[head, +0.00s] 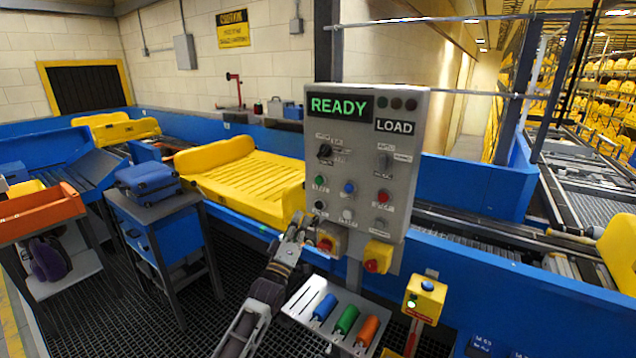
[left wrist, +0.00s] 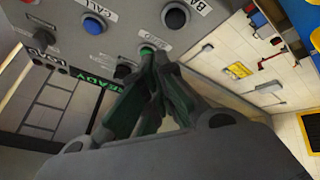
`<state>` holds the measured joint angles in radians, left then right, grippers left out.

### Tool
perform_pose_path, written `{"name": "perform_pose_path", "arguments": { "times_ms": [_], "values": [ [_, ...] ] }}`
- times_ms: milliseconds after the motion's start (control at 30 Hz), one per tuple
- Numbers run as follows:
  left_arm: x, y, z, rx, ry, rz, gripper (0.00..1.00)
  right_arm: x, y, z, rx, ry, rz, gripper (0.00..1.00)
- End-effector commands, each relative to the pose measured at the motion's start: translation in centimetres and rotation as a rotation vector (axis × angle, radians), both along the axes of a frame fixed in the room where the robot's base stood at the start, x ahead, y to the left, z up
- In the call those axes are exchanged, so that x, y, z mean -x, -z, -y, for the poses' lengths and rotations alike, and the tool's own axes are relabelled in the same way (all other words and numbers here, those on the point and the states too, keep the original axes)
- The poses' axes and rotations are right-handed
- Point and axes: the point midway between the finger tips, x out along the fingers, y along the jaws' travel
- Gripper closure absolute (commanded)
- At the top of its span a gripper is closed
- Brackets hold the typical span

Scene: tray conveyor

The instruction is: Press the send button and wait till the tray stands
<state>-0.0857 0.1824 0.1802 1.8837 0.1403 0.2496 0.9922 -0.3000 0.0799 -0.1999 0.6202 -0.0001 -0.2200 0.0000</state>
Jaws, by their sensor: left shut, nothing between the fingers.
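A grey control panel (head: 366,150) carries a lit green READY display (head: 338,106) and a LOAD label. A green button (head: 319,182) sits at its left, above a black button (head: 319,205); the small labels are unreadable in the head view. A yellow slatted tray (head: 245,178) lies on the conveyor left of the panel. My left gripper (head: 300,222) is shut and empty by the panel's lower left edge. In the left wrist view its fingertips appear close to the green button (left wrist: 147,50); contact cannot be told. My right gripper is not in view.
A yellow-boxed red button (head: 376,257) and a rack (head: 340,318) with blue, green and orange cylinders are below the panel. A blue suitcase (head: 148,182) lies on a stand at left. Another yellow tray (head: 113,130) is farther back; one shows at far right (head: 618,250).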

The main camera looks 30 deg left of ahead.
Motion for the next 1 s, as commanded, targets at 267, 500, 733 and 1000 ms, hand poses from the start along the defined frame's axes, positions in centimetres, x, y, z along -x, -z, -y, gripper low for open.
{"name": "perform_pose_path", "arguments": {
  "times_ms": [267, 500, 733, 1000],
  "values": [
    [2.0, -6.7, -1.6, 0.065, 0.041, 0.213, 1.0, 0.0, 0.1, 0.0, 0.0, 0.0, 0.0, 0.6],
    [2.9, -8.7, -2.0, 0.086, 0.061, 0.285, 1.0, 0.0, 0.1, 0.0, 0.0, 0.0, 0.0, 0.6],
    [3.0, -8.8, -2.0, 0.087, 0.062, 0.288, 1.0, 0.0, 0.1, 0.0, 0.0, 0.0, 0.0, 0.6],
    [2.7, -8.8, -2.0, 0.087, 0.062, 0.288, 1.0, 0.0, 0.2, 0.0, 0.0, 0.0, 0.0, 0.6]
  ]
}}
